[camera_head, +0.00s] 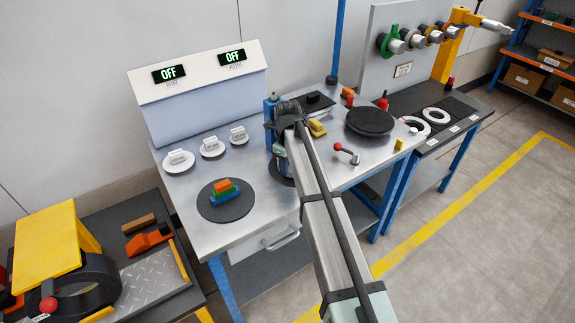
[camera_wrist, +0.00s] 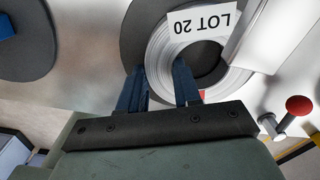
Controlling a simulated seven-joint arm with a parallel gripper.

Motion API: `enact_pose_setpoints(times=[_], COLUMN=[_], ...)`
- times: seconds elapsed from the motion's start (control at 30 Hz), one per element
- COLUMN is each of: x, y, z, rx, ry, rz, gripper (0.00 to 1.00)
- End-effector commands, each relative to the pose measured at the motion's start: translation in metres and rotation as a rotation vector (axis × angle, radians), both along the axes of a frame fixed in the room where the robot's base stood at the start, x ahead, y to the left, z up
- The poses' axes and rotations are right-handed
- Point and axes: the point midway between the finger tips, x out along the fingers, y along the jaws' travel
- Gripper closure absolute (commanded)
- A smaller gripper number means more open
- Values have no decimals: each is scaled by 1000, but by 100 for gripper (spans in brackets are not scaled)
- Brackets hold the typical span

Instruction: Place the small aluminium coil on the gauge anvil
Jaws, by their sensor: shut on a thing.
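The small aluminium coil (camera_wrist: 160,56), a pale wound ring with a "LOT 20" label, shows in the wrist view. My gripper (camera_wrist: 160,85) is shut on its near-left wall, one dark finger outside the ring and one in its hole. The coil overlaps a dark round disc (camera_wrist: 133,30); I cannot tell whether they touch. In the head view my gripper (camera_head: 284,140) is over the middle of the steel bench and hides the coil. A dark disc (camera_head: 280,178) shows partly below it. A blue upright device (camera_head: 271,104) stands just behind; I cannot identify the gauge anvil for certain.
Left on the bench is a dark disc (camera_head: 222,210) bearing coloured blocks, with several labelled white pieces (camera_head: 178,161) behind. A black round plate (camera_head: 370,121) and a red-knobbed lever (camera_head: 345,151) are to the right. White rings (camera_head: 436,115) lie farther right. Two displays read OFF.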

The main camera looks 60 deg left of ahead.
Motion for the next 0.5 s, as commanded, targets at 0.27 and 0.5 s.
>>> enact_pose_setpoints(times=[0.27,0.5], x=[0,0], y=[0,0], z=[-3,-2], rx=[0,0], ry=[0,0], rz=[0,0], gripper=[54,42])
